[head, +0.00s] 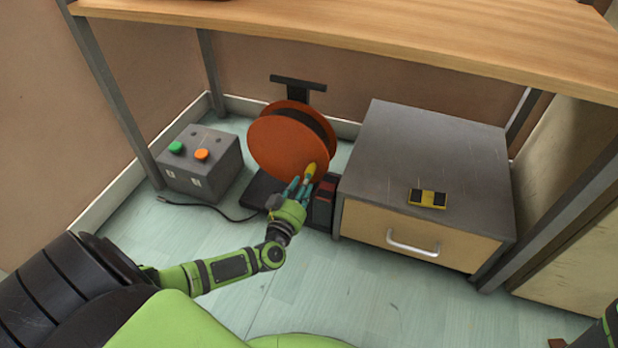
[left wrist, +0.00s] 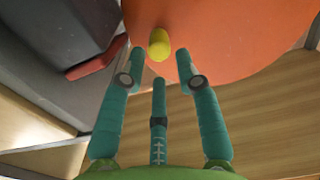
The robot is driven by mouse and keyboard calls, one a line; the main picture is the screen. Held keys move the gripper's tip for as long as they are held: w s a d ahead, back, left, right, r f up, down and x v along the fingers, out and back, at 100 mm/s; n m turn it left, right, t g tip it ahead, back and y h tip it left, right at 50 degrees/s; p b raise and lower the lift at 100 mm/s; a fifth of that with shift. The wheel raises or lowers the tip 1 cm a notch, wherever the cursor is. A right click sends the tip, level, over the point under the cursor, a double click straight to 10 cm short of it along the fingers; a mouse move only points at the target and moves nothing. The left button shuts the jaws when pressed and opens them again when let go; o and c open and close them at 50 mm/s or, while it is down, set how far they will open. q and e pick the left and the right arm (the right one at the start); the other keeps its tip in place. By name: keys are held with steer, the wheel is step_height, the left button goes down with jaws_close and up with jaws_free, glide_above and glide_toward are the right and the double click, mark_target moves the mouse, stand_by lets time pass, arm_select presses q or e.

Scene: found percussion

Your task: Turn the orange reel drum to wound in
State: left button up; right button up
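The orange reel drum (head: 280,148) stands upright on a dark base under the table, and it fills the top of the left wrist view (left wrist: 225,35). A yellow handle knob (head: 310,171) sticks out from the lower right of its face. My left gripper (head: 299,187) is at this knob, its teal fingers spread. In the left wrist view the knob (left wrist: 159,44) lies just beyond and between the fingertips (left wrist: 161,70), with gaps showing around it. Contact is not visible. My right gripper is out of view.
A grey box (head: 200,165) with green and orange buttons stands left, its cable on the floor. A drawer cabinet (head: 425,160) stands right, with a yellow-black item (head: 427,198) on top. The wooden tabletop (head: 400,35) hangs above.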

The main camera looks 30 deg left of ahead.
arm_select(q)
steer(key=b+x, duration=0.1)
steer(key=x, duration=0.3)
steer(key=shift+b, duration=0.4)
jaws_close()
steer(key=shift+f+m+p, duration=0.2)
steer(key=shift+m+p, duration=0.1)
steer(key=shift+p, duration=0.1)
